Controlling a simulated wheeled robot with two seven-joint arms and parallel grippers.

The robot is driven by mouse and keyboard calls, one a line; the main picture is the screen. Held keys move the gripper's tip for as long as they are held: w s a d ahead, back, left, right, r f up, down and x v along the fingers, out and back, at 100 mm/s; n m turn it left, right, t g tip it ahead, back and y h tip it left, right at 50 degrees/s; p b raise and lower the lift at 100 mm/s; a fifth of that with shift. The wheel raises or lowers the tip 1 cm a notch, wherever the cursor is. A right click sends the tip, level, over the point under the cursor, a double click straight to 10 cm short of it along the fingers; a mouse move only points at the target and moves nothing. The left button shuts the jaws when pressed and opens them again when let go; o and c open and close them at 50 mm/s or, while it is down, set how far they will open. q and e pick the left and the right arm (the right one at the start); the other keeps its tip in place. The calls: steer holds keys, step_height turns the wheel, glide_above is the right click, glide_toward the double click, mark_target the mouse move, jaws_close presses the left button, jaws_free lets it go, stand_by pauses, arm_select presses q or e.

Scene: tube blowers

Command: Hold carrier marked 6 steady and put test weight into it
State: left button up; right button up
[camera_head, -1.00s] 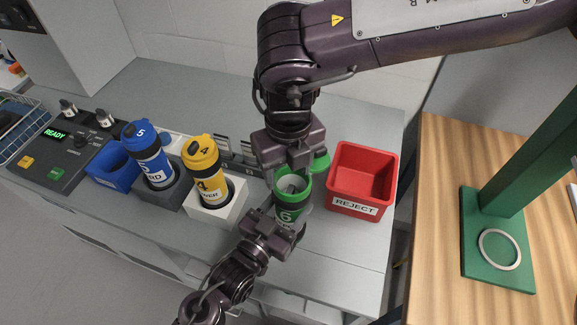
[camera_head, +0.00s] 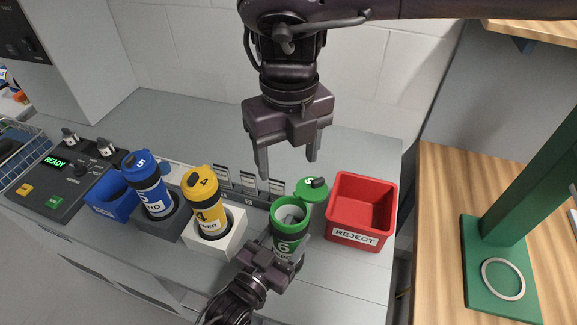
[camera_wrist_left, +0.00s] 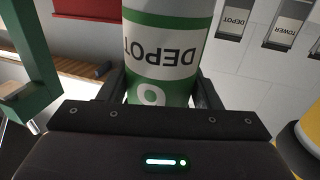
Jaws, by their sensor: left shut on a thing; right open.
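The green carrier marked 6 (camera_head: 287,240) stands upright on the grey counter with its green lid (camera_head: 312,189) swung open to the back right. A grey thing, likely the test weight (camera_head: 291,214), shows inside its open mouth. My left gripper (camera_head: 279,262) is shut around the carrier's body from the front. In the left wrist view the carrier (camera_wrist_left: 165,60) sits between the fingers, with its DEPOT label upside down. My right gripper (camera_head: 287,168) is open and empty, above and behind the carrier, apart from it.
The red REJECT bin (camera_head: 345,232) is close to the carrier's right. The yellow carrier 4 (camera_head: 207,207) and blue carrier 5 (camera_head: 149,184) stand in holders to the left, near a blue bin (camera_head: 108,190) and a control panel reading READY (camera_head: 55,162). A green stand (camera_head: 490,270) is on the wooden table.

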arm_select(q)
steer(key=shift+s+d+f, duration=0.1)
steer(key=shift+f, duration=0.15)
steer(key=o, duration=1.2)
steer(key=shift+r, duration=0.15)
